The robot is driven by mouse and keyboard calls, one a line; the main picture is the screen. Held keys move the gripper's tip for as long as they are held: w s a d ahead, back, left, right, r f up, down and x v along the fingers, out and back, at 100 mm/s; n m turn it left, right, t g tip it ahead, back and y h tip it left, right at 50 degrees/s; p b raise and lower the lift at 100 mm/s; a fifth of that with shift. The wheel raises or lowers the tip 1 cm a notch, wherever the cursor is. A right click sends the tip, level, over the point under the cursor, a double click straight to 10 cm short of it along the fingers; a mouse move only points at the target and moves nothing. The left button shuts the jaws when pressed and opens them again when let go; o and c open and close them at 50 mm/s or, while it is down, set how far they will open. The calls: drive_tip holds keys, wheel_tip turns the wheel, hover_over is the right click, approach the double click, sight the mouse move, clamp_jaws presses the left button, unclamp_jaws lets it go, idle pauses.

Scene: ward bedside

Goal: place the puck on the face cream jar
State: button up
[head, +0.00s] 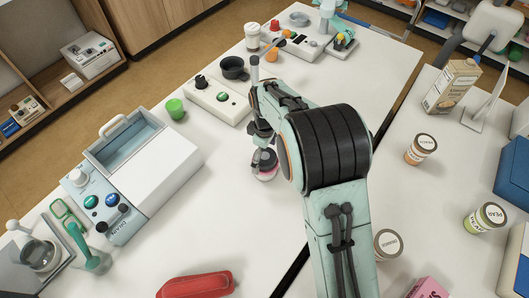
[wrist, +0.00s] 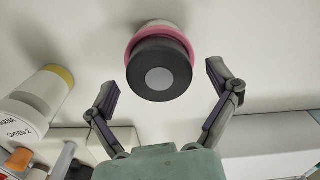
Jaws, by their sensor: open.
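The dark grey puck (wrist: 159,77), with a pale round spot on its face, shows in the wrist view against the pink and white face cream jar (wrist: 135,42). It appears to sit on the jar, roughly centred; the contact itself is hidden. My gripper (wrist: 162,88) is open, with one finger on each side of the puck and a visible gap at both. In the head view my gripper (head: 263,150) is low over the white table, and the pink jar (head: 267,175) shows just under it. The arm and fingers partly cover the puck there.
A white box with an open bin (head: 165,160) stands to the left, a green cup (head: 175,108) behind it. A red case (head: 196,285) lies in front. Table around the jar is clear.

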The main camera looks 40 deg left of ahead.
sight(265, 156)
wheel_tip(265, 156, up, 12)
drive_tip(key=shift+r, duration=0.2)
idle(0.4)
drive_tip(key=d+r+m, duration=0.3)
drive_tip(key=d+m, duration=0.1)
drive_tip(key=d, duration=0.5)
drive_tip(key=d+r+m, duration=0.3)
drive_tip(key=d, duration=0.5)
drive_tip(key=s+d+f+m, duration=0.3)
drive_tip(key=s+d+m, duration=0.9)
drive_tip(key=s+d, duration=0.3)
drive_tip(key=shift+s+d+f+y, duration=0.2)
drive_tip(key=shift+d+y, duration=0.1)
drive_tip(key=shift+y, duration=0.1)
drive_tip(key=shift+o, duration=0.3)
